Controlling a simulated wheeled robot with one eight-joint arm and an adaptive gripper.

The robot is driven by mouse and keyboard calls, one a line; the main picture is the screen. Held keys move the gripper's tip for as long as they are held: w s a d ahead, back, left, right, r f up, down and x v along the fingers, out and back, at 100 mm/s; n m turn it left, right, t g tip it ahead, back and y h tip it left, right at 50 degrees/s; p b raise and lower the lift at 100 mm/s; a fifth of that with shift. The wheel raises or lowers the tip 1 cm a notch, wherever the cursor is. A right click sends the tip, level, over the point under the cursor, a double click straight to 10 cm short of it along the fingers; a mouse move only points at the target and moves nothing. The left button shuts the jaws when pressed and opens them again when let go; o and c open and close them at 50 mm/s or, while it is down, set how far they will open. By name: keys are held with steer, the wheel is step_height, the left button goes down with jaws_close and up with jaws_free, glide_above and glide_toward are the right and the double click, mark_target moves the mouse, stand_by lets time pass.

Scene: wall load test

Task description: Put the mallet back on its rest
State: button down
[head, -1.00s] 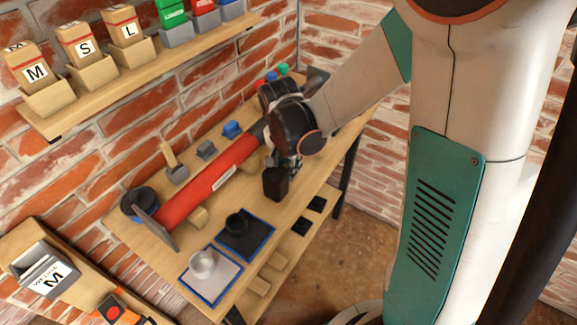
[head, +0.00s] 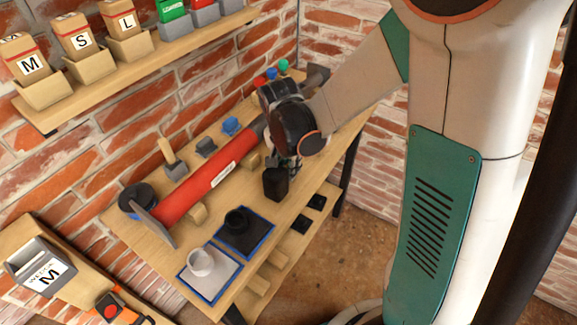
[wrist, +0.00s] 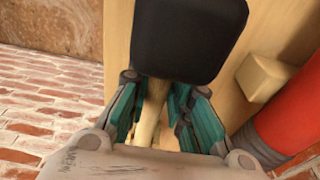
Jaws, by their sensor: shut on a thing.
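The mallet has a black block head (head: 275,184) and a pale wooden handle (wrist: 150,112). My gripper (head: 287,164) is shut on the handle. In the wrist view, the teal fingers (wrist: 155,98) lie on both sides of the handle, with the black head (wrist: 190,38) just beyond the tips. In the head view, the mallet head shows below my gripper, over the right part of the wooden bench (head: 290,204); whether it touches the bench is unclear. I cannot tell which item is the mallet's rest.
A long red cylinder (head: 190,197) lies along the bench beside my gripper, near wooden blocks (head: 197,213). A black pad (head: 261,240) and a grey pad (head: 228,276) lie in front. Small tools stand behind it (head: 174,167). A shelf (head: 120,72) with labelled boxes runs along the brick wall.

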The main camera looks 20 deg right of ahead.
steer(key=shift+f, duration=0.15)
steer(key=c, duration=1.4)
jaws_free()
steer(key=o, duration=0.7)
steer(key=shift+c, duration=0.2)
steer(key=shift+s+a+r+p, duration=0.1)
steer(key=shift+a+r+p, duration=0.05)
steer(key=shift+r+p, duration=1)
steer(key=shift+s+a+r+p, duration=0.15)
steer(key=shift+r+p, duration=0.6)
steer(key=shift+r, duration=0.75)
steer(key=shift+s+a+r+p, duration=0.1)
steer(key=shift+a+r+p, duration=0.05)
steer(key=shift+r+p, duration=1)
steer(key=shift+r, duration=0.15)
steer(key=shift+r, duration=0.1)
